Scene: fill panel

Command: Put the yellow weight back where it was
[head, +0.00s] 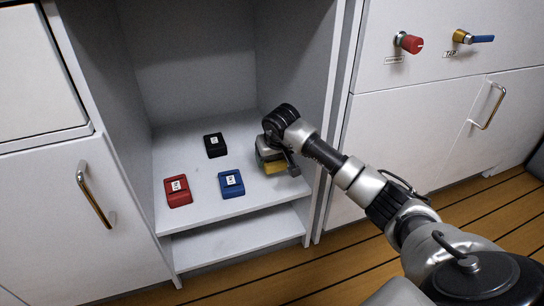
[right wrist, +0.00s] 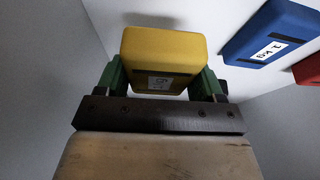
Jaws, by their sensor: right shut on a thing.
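The yellow weight (right wrist: 163,58) is a block with a white label, held between the two green fingers of my right gripper (right wrist: 163,82) in the right wrist view. In the head view the right gripper (head: 273,158) is inside the open cabinet at the right side of the shelf (head: 195,209), and part of the yellow weight (head: 275,167) shows beneath it. The arm hides much of the weight, and I cannot tell whether it touches the shelf. My left gripper is not in view.
A black weight (head: 215,145), a blue weight (head: 231,183) and a red weight (head: 178,191) stand on the same shelf to the left. The cabinet's right wall (head: 305,80) is close to my gripper. A red knob (head: 409,43) and a blue-handled tap (head: 473,37) are on the panel at right.

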